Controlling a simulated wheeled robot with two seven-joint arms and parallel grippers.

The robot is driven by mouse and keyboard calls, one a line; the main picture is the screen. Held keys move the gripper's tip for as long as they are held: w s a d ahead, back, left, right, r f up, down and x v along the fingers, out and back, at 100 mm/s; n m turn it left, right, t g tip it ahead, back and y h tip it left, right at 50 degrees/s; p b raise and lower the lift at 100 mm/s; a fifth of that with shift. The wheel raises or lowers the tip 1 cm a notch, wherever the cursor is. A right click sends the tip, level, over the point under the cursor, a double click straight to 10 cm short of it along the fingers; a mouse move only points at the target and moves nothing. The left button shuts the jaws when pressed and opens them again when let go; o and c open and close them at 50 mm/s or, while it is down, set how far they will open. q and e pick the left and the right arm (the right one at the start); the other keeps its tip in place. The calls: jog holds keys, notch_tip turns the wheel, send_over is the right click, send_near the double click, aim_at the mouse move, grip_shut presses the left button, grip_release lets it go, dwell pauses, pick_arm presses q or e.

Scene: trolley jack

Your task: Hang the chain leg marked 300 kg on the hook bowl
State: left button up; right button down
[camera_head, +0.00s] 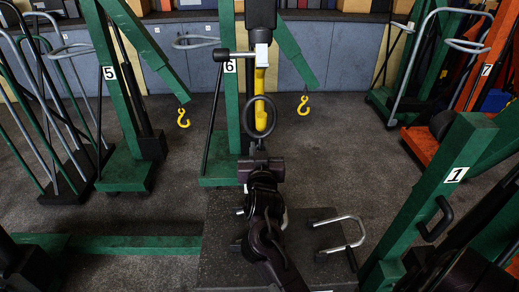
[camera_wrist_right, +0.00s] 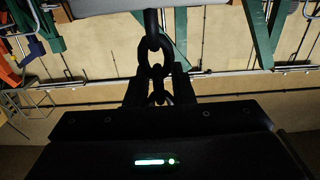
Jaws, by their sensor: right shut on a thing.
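A yellow hook (camera_head: 261,84) hangs at the centre of the head view, below a dark boom end (camera_head: 262,18). A dark ring (camera_head: 246,119) overlaps the hook's lower part, its bowl; I cannot tell whether it is threaded on the bowl or in front of it. A short dark chain (camera_wrist_right: 155,72) runs below the ring to my right gripper (camera_head: 260,157). My right gripper is shut on the chain, just below the hook; the wrist view shows links rising from between its fingers. No 300 kg marking is legible. My left gripper is not in view.
Green cranes marked 5 (camera_head: 108,73), 6 (camera_head: 231,110) and 1 (camera_head: 436,195) stand around, the last close at right. Smaller yellow hooks hang at left (camera_head: 183,118) and right (camera_head: 303,105).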

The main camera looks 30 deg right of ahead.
jog(key=shift+w+d+f+b, duration=0.15)
jog(key=shift+f+b, duration=0.5)
jog(key=shift+f, duration=0.3)
jog(key=shift+w+d+f+b, duration=0.15)
jog(key=shift+f+b, duration=0.45)
jog(key=shift+f, duration=0.35)
